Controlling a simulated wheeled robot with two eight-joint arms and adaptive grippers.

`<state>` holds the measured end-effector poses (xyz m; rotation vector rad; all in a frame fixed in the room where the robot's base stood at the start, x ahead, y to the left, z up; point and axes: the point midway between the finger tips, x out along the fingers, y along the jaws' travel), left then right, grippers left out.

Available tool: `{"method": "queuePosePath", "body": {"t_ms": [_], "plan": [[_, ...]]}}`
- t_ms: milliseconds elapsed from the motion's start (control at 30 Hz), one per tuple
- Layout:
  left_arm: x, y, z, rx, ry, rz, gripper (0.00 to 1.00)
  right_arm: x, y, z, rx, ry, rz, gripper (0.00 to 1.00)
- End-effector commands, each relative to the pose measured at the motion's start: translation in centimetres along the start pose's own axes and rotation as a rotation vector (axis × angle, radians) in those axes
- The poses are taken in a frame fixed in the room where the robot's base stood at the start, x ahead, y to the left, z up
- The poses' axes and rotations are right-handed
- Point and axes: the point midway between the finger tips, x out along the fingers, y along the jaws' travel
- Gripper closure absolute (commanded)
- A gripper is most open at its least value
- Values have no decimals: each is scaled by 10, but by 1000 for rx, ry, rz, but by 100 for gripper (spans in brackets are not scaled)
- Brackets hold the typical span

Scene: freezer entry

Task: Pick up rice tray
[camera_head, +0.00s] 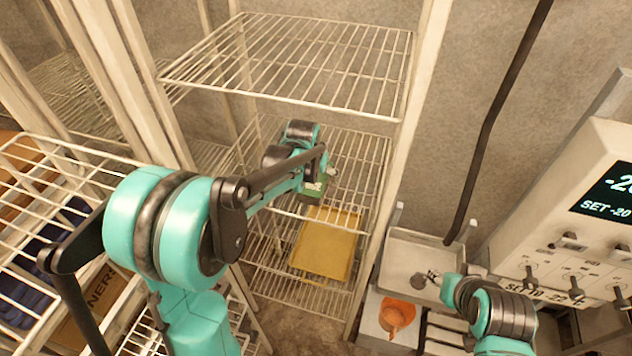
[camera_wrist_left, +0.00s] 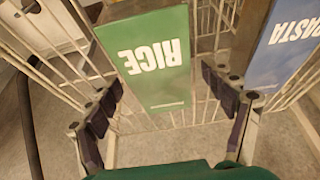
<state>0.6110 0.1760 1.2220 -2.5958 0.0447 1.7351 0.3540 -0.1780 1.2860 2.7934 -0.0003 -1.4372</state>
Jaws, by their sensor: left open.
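The rice tray (camera_wrist_left: 155,60) is a green pack with white RICE lettering, upside down in the left wrist view. It sits on a white wire shelf. In the head view a small green part of it (camera_head: 312,192) shows past my left arm, which hides the rest. My left gripper (camera_wrist_left: 163,108) is open, its fingers on either side of the near end of the pack, with gaps visible. In the head view it (camera_head: 318,178) reaches into the shelf rack. My right gripper (camera_head: 428,281) is small at the lower right; its jaws are unclear.
A blue PASTA pack (camera_wrist_left: 290,40) stands right of the rice. The upper wire shelf (camera_head: 300,62) is above my left gripper. A yellow tray (camera_head: 325,245) lies lower down. A metal tray (camera_head: 405,255), an orange item (camera_head: 397,313) and a control panel (camera_head: 565,220) are at right.

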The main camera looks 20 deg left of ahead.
Motion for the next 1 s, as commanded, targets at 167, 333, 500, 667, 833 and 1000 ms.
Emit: {"method": "queuePosePath", "body": {"t_ms": [167, 333, 500, 667, 833, 1000], "plan": [[8, 0, 0, 0, 0, 0, 17, 0, 0, 0, 0, 0, 0, 60], [7, 0, 0, 0, 0, 0, 25, 0, 0, 0, 0, 0, 0, 60], [7, 0, 0, 0, 0, 0, 70, 0, 0, 0, 0, 0, 0, 60], [7, 0, 0, 0, 0, 0, 83, 0, 0, 0, 0, 0, 0, 60], [6, 0, 0, 0, 0, 0, 83, 0, 0, 0, 0, 0, 0, 60], [-1, 0, -3, 0, 0, 0, 83, 0, 0, 0, 0, 0, 0, 60]]}}
